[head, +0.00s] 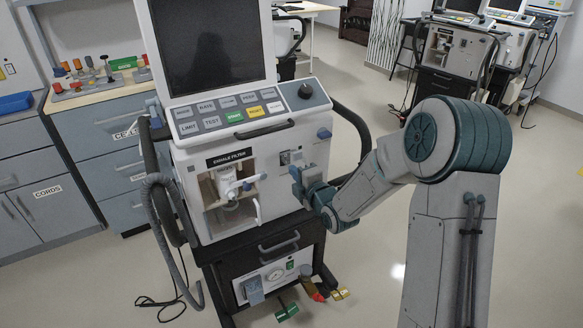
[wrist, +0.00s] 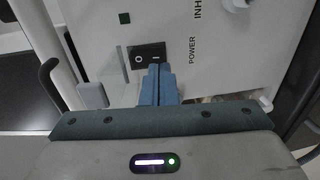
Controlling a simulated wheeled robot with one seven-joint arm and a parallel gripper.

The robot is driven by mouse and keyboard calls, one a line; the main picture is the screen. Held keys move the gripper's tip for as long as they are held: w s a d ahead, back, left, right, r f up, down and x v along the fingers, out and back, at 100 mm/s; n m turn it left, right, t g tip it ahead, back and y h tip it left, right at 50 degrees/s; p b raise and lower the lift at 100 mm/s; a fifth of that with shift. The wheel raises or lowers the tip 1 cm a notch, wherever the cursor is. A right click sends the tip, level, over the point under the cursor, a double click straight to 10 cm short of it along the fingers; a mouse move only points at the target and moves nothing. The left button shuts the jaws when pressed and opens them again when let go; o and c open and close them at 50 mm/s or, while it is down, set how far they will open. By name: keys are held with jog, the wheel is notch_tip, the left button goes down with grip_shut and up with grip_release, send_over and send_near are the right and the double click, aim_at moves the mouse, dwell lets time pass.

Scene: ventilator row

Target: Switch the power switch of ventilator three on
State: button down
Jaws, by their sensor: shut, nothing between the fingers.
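A ventilator (head: 185,185) with a dark screen stands in front of me; no number on it is readable. In the wrist view its black power rocker switch (wrist: 139,55) is marked O on the left and I on the right, with the word POWER beside it. A small dark green square (wrist: 124,18) sits on the panel above the switch. My gripper (wrist: 160,68) is shut and empty, its blue fingertips at the lower edge of the I side; I cannot tell whether they touch. In the head view my gripper (head: 295,174) is at the ventilator's right front, just below the small switch panel (head: 291,157).
A black side handle (head: 355,125) curves on the right. A counter with drawers (head: 95,140) stands at left. More ventilators (head: 455,50) stand at the back right. Open floor lies between.

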jog(key=shift+x, duration=1.4)
jog(key=shift+f, duration=0.1)
jog(key=f+b+v, duration=0.3)
jog(key=b+v, duration=0.2)
jog(key=v, duration=0.8)
jog(key=shift+s+d, duration=0.2)
jog(key=shift+s, duration=0.15)
